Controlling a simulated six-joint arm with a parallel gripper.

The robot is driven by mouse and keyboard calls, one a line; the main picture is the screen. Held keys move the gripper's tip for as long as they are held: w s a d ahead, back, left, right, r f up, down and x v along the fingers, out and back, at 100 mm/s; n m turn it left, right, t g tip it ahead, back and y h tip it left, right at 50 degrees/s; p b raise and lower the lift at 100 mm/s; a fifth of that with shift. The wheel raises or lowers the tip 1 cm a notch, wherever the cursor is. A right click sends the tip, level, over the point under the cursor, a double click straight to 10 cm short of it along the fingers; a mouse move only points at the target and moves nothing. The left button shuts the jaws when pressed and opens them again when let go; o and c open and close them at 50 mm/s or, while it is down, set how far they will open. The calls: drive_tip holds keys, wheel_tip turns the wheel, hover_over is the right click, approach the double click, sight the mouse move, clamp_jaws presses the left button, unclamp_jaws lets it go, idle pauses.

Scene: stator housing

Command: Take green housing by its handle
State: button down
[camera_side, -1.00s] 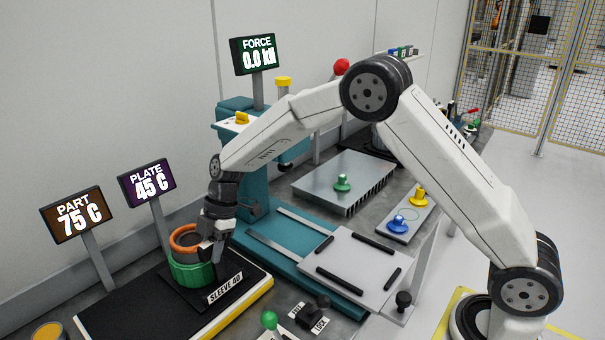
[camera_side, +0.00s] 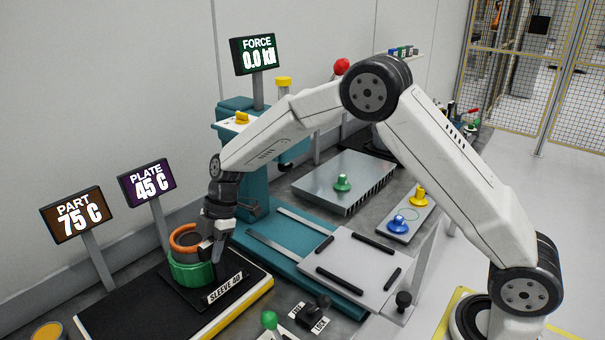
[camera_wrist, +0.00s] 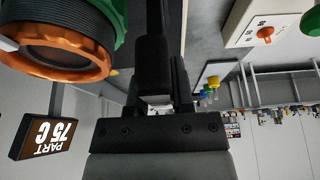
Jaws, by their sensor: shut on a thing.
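The green housing (camera_side: 190,273) stands upright on a black plate (camera_side: 130,309) marked SLEEVE 40, with an orange ring (camera_side: 183,239) around its dark open top. My gripper (camera_side: 217,254) is at the housing's right side, pointing down and shut on its handle, which the fingers mostly hide. In the wrist view, the orange ring (camera_wrist: 72,62) and a bit of the green wall (camera_wrist: 121,22) show at upper left, beside my gripper's dark fingers (camera_wrist: 158,75).
A teal press (camera_side: 240,165) with a sliding grey plate (camera_side: 350,266) stands to the right of the housing. The PART 75 C (camera_side: 78,214) and PLATE 45 C (camera_side: 147,183) signs stand behind. A green-knobbed lever (camera_side: 269,320) and a LOCK switch (camera_side: 314,309) are in front.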

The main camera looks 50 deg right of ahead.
drive_tip(key=shift+w+r, duration=0.1)
drive_tip(key=shift+r, duration=0.25)
drive_tip(key=shift+r, duration=0.8)
drive_tip(key=s+d+r, duration=0.3)
drive_tip(key=s+r, duration=0.8)
drive_tip(key=s, duration=0.2)
drive_tip(key=shift+s, duration=0.4)
